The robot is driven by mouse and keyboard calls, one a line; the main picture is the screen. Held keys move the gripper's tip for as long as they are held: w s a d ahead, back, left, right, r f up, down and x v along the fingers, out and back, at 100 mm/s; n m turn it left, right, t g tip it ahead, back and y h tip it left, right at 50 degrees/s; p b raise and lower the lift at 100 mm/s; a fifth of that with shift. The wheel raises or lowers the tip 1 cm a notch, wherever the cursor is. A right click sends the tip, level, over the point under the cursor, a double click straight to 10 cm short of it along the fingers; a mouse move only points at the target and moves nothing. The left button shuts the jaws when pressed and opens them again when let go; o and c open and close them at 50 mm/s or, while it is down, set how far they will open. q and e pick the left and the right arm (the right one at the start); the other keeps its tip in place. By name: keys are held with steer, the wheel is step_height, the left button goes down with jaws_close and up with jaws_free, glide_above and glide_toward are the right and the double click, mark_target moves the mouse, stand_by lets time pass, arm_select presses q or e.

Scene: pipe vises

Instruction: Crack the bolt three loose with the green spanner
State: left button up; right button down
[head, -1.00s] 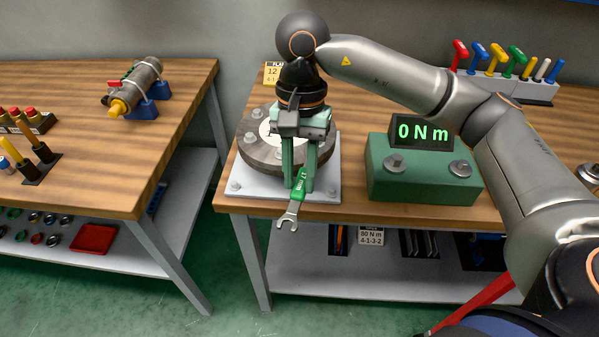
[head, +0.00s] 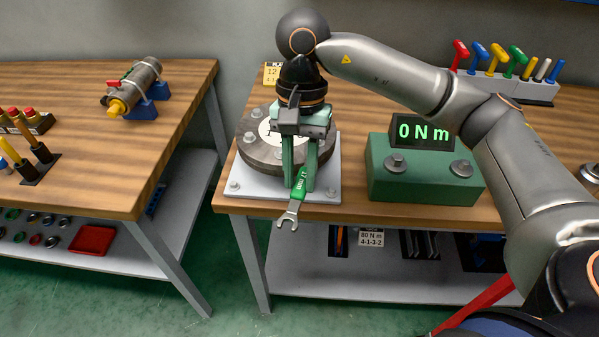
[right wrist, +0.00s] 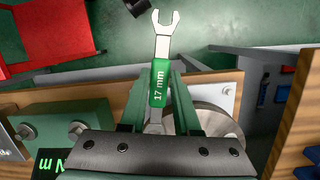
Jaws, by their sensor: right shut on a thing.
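The green spanner (head: 301,184), marked 17 mm, has a silver open end pointing toward the front, past the bench edge. It also shows in the right wrist view (right wrist: 159,82), its open jaw free of any bolt. My right gripper (head: 301,188) points down and is shut on the spanner's green handle, in front of the flange. The round grey flange (head: 258,153) stands on a pale plate and carries several bolts, one at its left (head: 248,139). My gripper covers part of the flange, and I cannot tell which bolt is number three. My left gripper is not in view.
A green torque tester (head: 420,180) reading 0 N m stands right of the flange. A rack of coloured-handled tools (head: 510,85) is at the back right. A second bench (head: 85,160) with a pipe piece (head: 140,80) stands left, across a gap.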

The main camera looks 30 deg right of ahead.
mark_target(305, 170)
steer(key=shift+w+d+b, duration=0.5)
steer(key=shift+w+d, duration=0.6)
steer(key=shift+w, duration=0.15)
stand_by(0.9)
steer(key=shift+s+d+n+b, duration=0.25)
steer(key=shift+d+n+b, duration=0.1)
steer(key=shift+n, duration=0.15)
steer(key=shift+s, duration=0.1)
steer(key=shift+d+n, duration=0.15)
steer(key=shift+n, duration=0.15)
steer(key=shift+s+d+n, duration=0.3)
steer(key=shift+n, duration=0.1)
steer(key=shift+d, duration=0.1)
steer(key=shift+s+d+n+h, duration=0.25)
steer(key=shift+d+n+h, duration=0.1)
steer(key=shift+n, duration=0.25)
